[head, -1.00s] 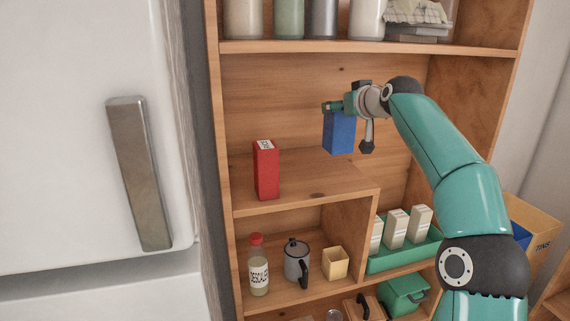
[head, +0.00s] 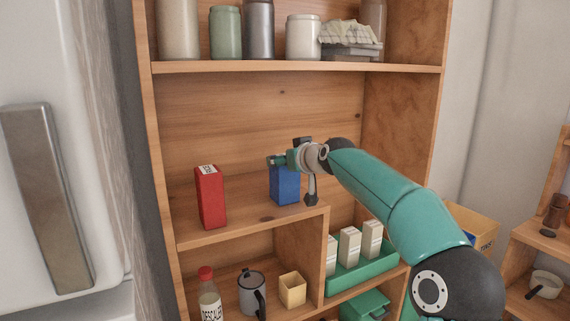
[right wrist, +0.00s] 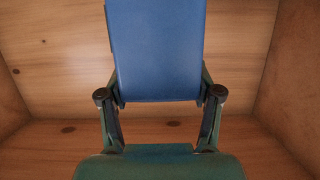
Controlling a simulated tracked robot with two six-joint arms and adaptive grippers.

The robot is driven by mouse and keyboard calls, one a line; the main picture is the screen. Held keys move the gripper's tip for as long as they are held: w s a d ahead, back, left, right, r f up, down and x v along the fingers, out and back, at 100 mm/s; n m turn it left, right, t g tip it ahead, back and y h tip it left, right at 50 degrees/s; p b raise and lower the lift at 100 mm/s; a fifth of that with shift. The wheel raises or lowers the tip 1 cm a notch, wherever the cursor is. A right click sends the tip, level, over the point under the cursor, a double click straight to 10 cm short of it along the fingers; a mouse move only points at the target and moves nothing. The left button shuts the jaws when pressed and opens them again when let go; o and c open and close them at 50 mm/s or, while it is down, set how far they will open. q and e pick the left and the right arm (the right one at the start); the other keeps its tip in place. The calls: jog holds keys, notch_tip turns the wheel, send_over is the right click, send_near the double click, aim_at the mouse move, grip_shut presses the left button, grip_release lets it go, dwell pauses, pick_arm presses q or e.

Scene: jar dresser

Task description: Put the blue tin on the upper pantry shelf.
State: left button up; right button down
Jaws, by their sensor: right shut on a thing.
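The blue tin (head: 285,187) is at the right part of the pantry shelf (head: 240,219) that also bears a red carton. My right gripper (head: 279,162) is shut on the tin near its top. The tin is upright, its bottom at or just above the shelf board; I cannot tell whether it touches. In the right wrist view the blue tin (right wrist: 157,50) sits between the two fingers (right wrist: 160,100). My left gripper is not in view.
A red carton (head: 210,197) stands left of the tin on the same shelf. Jars (head: 258,30) line the board above. Below are a bottle (head: 208,295), a mug (head: 251,292), a small yellow box (head: 292,290) and a green tray (head: 362,274) of white cartons.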

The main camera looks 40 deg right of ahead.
jog(key=shift+r, duration=0.1)
jog(key=shift+c, duration=1.1)
grip_release()
jog(key=b+v, duration=0.3)
jog(key=v, duration=0.9)
jog(key=shift+s, duration=0.1)
